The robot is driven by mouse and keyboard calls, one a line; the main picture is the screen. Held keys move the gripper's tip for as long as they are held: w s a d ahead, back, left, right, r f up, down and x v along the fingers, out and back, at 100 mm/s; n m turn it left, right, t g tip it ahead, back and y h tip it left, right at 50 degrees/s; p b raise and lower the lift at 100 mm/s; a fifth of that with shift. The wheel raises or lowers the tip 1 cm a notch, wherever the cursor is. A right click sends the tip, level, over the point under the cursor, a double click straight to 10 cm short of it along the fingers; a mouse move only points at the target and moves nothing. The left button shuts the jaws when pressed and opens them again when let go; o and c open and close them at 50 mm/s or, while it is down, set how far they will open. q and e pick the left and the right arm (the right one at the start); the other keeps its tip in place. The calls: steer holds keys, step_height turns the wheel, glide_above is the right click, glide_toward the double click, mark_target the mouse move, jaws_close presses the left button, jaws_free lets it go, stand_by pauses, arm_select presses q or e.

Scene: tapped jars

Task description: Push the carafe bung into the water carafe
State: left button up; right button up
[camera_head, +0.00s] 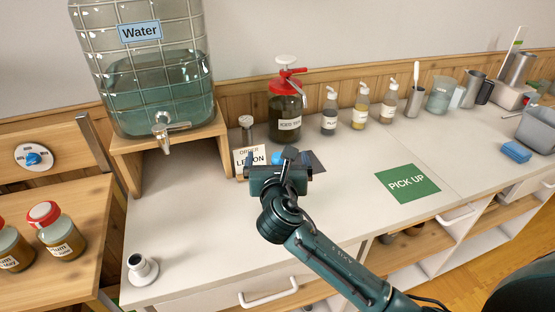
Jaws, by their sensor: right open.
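My right gripper (279,163) is open above the middle of the white counter, in front of the order card. A small blue thing (276,158) shows just behind it, partly covered by the gripper. I cannot tell whether this is the carafe bung. No water carafe can be made out clearly; the gripper and wrist hide part of the counter there. A small white piece with a round base and grey top (142,269) stands at the counter's front left. My left gripper is not in view.
A large water dispenser (158,92) stands on a wooden stand at the left. A red-topped jar (285,120), several pump bottles (360,109) and metal cups (415,101) line the back. The green pick-up mat (407,184) is clear. A dark mat (316,163) lies beside the gripper.

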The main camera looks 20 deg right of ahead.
steer(key=shift+s, duration=0.15)
steer(key=shift+v, duration=2.05)
